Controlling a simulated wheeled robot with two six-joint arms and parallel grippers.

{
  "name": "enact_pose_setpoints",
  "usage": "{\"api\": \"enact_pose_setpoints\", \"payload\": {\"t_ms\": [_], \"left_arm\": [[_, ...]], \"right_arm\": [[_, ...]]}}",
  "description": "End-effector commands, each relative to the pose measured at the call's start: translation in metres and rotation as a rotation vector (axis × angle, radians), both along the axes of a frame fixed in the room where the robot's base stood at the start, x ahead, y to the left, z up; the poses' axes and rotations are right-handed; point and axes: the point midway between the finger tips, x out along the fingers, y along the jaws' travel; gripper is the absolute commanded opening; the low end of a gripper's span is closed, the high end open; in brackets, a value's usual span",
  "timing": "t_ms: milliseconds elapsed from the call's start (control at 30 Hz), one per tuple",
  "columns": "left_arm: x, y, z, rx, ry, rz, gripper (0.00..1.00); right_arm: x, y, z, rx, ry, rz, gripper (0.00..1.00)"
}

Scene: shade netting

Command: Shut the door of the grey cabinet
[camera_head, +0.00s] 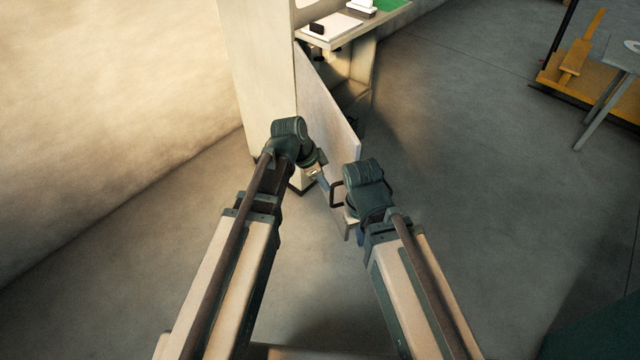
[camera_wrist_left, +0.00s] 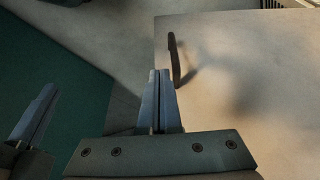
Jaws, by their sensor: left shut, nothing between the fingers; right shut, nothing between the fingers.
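The grey cabinet (camera_head: 262,70) stands at the upper middle of the head view. Its door (camera_head: 328,110) hangs open, swung out toward me. A dark bar handle (camera_head: 333,196) is on the door; the left wrist view also shows the handle (camera_wrist_left: 174,60) near the edge of the pale door panel (camera_wrist_left: 245,85). My left gripper (camera_head: 322,180) is shut and empty, close to the handle on the door's left side; I cannot tell if it touches. My right gripper (camera_wrist_left: 46,95) is shut and empty, past the door's free edge. My right wrist hides part of the door in the head view.
A wall (camera_head: 110,90) runs along the left. A yellow platform (camera_head: 590,75) and a grey table (camera_head: 612,90) stand far right. Open floor (camera_head: 480,190) lies right of the door.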

Motion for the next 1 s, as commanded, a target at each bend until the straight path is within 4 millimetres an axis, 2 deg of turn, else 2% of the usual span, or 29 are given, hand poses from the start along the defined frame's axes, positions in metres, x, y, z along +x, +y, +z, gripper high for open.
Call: {"api": "enact_pose_setpoints", "payload": {"t_ms": [33, 233, 300, 500, 1000], "left_arm": [[0.002, -0.003, -0.015, 0.000, -0.001, -0.002, 0.00], [0.006, -0.012, -0.039, 0.000, 0.000, -0.001, 0.00], [0.012, -0.023, -0.032, 0.000, -0.001, -0.003, 0.00], [0.020, -0.042, -0.032, 0.002, -0.001, -0.001, 0.00], [0.022, -0.048, -0.032, 0.000, -0.001, 0.000, 0.00]], "right_arm": [[0.000, 0.000, -0.015, 0.000, 0.000, 0.000, 0.00], [0.000, 0.000, -0.039, 0.000, 0.000, 0.001, 0.00], [0.000, 0.000, -0.032, 0.000, 0.000, 0.001, 0.00], [0.000, 0.000, -0.032, 0.000, 0.000, 0.001, 0.00], [0.000, 0.000, -0.032, 0.000, 0.000, 0.001, 0.00]]}}
